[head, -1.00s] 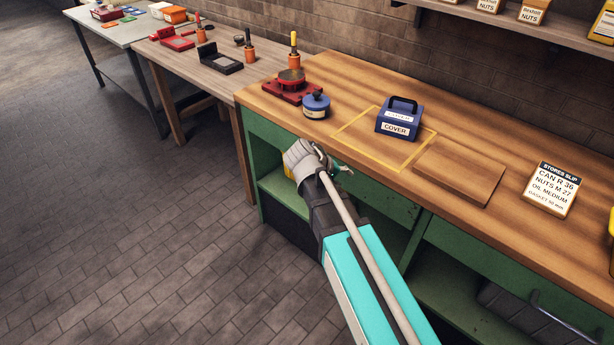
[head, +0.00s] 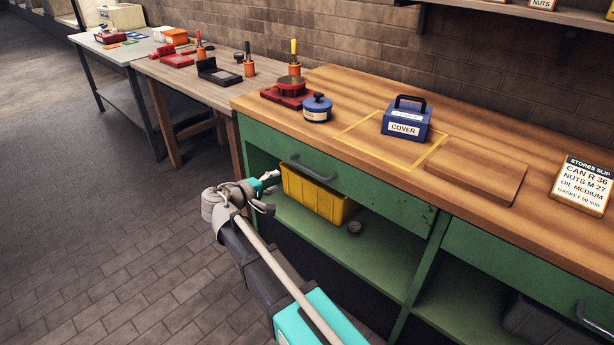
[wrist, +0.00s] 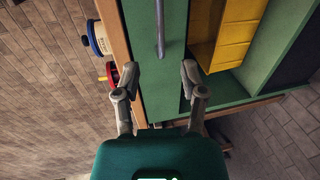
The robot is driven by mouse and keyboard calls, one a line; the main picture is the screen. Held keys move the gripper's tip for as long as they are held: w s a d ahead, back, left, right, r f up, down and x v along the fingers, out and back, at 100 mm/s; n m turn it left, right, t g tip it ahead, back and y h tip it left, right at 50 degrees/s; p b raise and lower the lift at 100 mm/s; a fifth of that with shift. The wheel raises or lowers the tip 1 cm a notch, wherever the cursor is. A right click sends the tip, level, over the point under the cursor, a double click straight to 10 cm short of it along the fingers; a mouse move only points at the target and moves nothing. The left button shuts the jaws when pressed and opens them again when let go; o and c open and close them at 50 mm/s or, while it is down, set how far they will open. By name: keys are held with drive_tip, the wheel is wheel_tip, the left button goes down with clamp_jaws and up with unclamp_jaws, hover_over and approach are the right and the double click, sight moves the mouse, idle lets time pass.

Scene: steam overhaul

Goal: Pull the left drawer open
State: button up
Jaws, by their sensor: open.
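The left drawer (head: 365,194) is a green front under the wooden worktop, and it looks shut. Its grey bar handle (head: 313,168) is near the drawer's left part. In the wrist view the handle (wrist: 160,32) runs upward from just beyond the fingertips, roughly in line with the gap between them. My gripper (head: 268,190) is in front of the bench, left of and below the handle. It is open and empty, with its two fingers (wrist: 160,75) apart in the wrist view. It does not appear to touch the handle.
A blue COVER box (head: 406,120), blue tin (head: 317,108) and red fixture (head: 290,92) stand on the worktop. The floor left of the bench is clear.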

sight(305, 169)
idle(0.4)
drive_tip(key=b+x, duration=0.2)
drive_tip(key=x, duration=1.1)
drive_tip(key=shift+w+d+b, duration=0.15)
drive_tip(key=shift+w+b, duration=0.2)
